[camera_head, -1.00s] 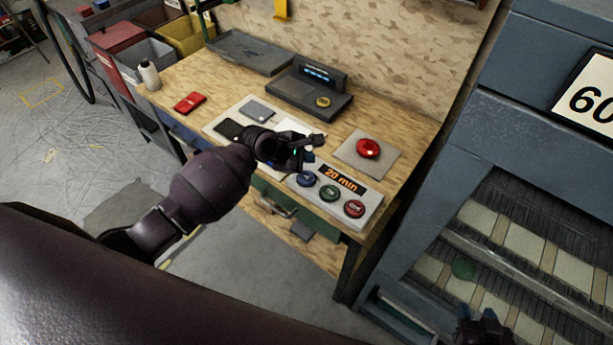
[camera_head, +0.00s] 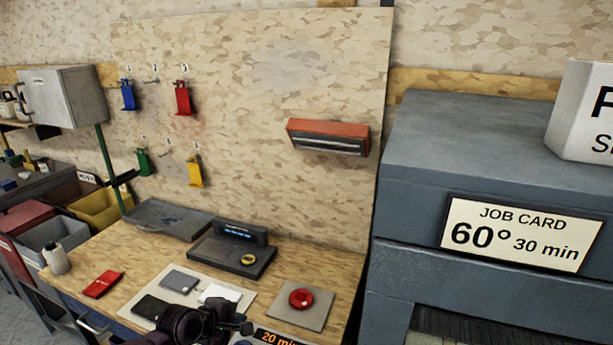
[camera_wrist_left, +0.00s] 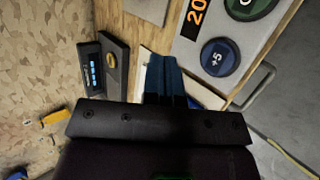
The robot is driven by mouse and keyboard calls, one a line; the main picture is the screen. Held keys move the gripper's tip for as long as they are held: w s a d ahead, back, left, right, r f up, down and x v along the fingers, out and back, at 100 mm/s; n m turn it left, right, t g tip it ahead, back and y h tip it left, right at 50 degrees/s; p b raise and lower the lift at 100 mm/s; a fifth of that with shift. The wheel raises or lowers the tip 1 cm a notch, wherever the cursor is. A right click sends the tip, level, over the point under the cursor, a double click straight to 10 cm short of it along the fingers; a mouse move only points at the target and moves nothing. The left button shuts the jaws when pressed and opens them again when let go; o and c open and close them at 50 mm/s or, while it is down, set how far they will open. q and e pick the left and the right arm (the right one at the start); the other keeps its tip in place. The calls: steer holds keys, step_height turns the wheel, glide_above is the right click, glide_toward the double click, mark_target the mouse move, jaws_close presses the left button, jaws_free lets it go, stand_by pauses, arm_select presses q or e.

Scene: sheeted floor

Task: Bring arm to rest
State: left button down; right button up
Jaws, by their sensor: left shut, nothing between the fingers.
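My left gripper (camera_head: 236,318) shows at the bottom of the head view, over the front part of the wooden workbench (camera_head: 150,262). Its fingers are together with nothing between them; the shut fingers also show in the left wrist view (camera_wrist_left: 165,78). The fingers are near the control panel, whose orange display (camera_head: 275,338) is cut off by the lower edge of the head view. In the wrist view the panel's blue "+5" button (camera_wrist_left: 217,57) is to the right of the fingers. My right gripper is not in view.
A red round button (camera_head: 301,298) on a grey plate is right of the gripper. A dark device (camera_head: 232,256), a grey tray (camera_head: 167,219), a red item (camera_head: 103,284) and a white bottle (camera_head: 56,258) stand on the bench. A blue-grey machine (camera_head: 480,140) with a job card (camera_head: 520,233) stands right.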

arm_select(q)
step_height(320, 180, up, 4)
steer(key=w+m+t, duration=0.2)
steer(key=m+t, duration=0.1)
steer(key=m, duration=0.3)
steer(key=s+a+m+t+y, duration=0.2)
steer(key=s+a+m+t, duration=0.1)
steer(key=s+m, duration=0.35)
steer(key=s+a+f+y+b, duration=0.1)
steer(key=s+a+f, duration=0.1)
steer(key=s+f, duration=0.2)
steer(key=s+a+f+m+g+y+b, duration=0.1)
steer(key=s+f, duration=0.4)
steer(key=s, duration=0.6)
steer(key=s+a+f+g+y+b, duration=0.1)
steer(key=s+a+f, duration=0.3)
steer(key=s, duration=0.4)
steer(key=shift+a+f+y, duration=0.25)
steer(key=shift+f+y, duration=0.1)
steer(key=shift+y, duration=0.35)
